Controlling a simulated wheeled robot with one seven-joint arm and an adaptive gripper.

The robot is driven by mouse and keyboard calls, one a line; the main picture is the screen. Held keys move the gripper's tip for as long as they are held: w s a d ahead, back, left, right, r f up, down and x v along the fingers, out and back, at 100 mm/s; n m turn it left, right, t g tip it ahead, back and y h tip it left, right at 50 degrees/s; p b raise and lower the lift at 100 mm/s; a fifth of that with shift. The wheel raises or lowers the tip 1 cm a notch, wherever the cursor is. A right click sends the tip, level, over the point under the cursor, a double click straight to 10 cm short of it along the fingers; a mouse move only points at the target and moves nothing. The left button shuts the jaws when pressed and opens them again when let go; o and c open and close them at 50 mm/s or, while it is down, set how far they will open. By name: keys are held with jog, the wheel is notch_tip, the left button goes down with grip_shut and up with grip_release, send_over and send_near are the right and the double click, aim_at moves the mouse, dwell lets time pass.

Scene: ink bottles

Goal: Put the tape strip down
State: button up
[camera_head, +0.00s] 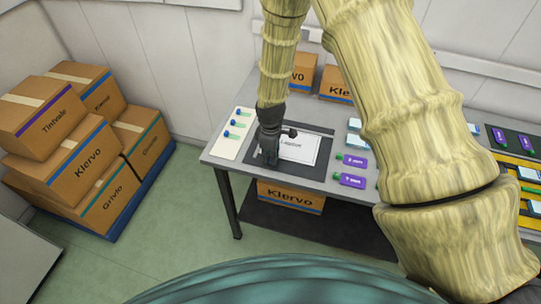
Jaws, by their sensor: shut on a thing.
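My gripper (270,158) points down over the left part of a dark mat (316,131) on the grey table. It is shut on a thin thing that I take to be the tape strip; the fingers hide nearly all of it. I cannot tell whether the strip touches the mat. A white sheet or card with dark print (298,148) lies on the mat, just right of my gripper.
A white board with several blue-capped small bottles (232,134) lies left of the mat. Purple bottles (352,180) lie to its right. Cardboard boxes (337,88) stand behind; more boxes (75,165) are stacked on a blue pallet at left. My arm hides part of the table's right side.

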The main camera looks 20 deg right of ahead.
jog(key=shift+f, duration=0.15)
jog(key=o, duration=0.6)
jog(key=shift+o, duration=0.2)
jog(key=shift+r, duration=0.25)
notch_tip(320, 180, up, 12)
jog(key=b, duration=0.4)
jog(key=shift+f, duration=0.1)
